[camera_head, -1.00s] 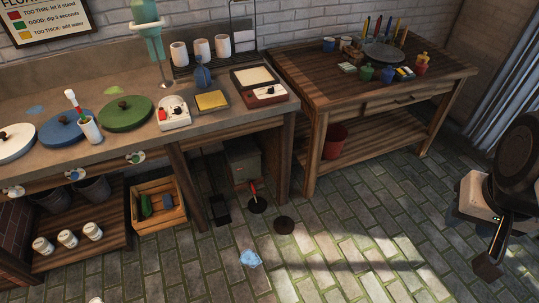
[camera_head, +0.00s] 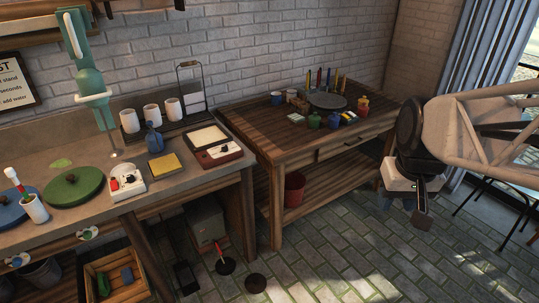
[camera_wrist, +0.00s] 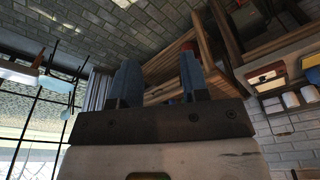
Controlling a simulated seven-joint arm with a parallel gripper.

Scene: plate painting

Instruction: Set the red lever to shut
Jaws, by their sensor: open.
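A red lever (camera_head: 217,246) shows low under the counter, at the front of a grey metal box (camera_head: 206,222). It is small in the head view, and I cannot read its setting. My gripper (camera_wrist: 158,82) shows in the wrist view with two blue-grey fingers spread apart and nothing between them. In the head view my arm is at the right, in front of the wooden table's right end, far from the grey box. The red lever cannot be made out in the wrist view.
The counter (camera_head: 200,180) overhangs the grey box, with a wooden crate (camera_head: 115,276) to its left. Dark round discs (camera_head: 256,283) lie on the floor by it. The wooden table (camera_head: 290,140) with a red bucket (camera_head: 294,188) below stands to the right. The paved floor in front is open.

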